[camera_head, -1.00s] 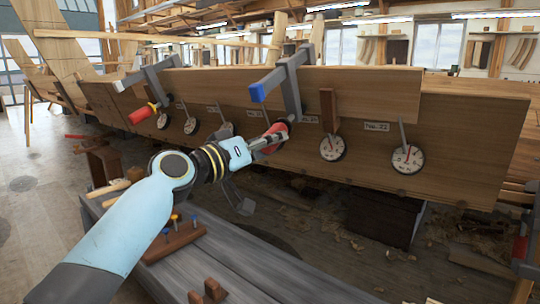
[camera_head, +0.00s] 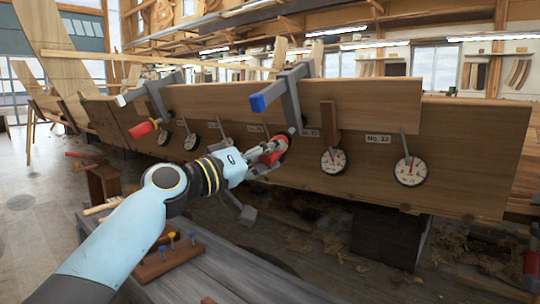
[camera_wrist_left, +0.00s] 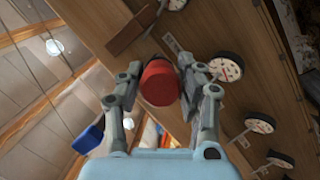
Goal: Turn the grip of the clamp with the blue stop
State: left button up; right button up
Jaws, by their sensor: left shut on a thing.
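The clamp with the blue stop (camera_head: 266,98) hangs over the top edge of the hull planks, its grey bar running down the plank face. Its red grip (camera_head: 274,150) is at the lower end. My left gripper (camera_head: 268,160) is shut on the red grip, coming from the lower left. In the left wrist view the round end of the red grip (camera_wrist_left: 159,83) sits between both fingers, and the blue stop (camera_wrist_left: 88,138) shows at lower left. A second clamp with a white stop (camera_head: 122,99) and a red grip (camera_head: 141,130) is farther left. My right gripper is not in view.
Several round dials (camera_head: 334,161) hang along the plank (camera_head: 460,150), near a wooden block (camera_head: 328,115). A grey bench (camera_head: 215,278) below carries a wooden rack (camera_head: 165,260) with blue and orange pegs. Shavings litter the floor under the hull.

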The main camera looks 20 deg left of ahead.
pick_arm(q)
jog(key=o, duration=1.1)
jog(key=shift+o, duration=0.2)
jog(key=v, duration=1.2)
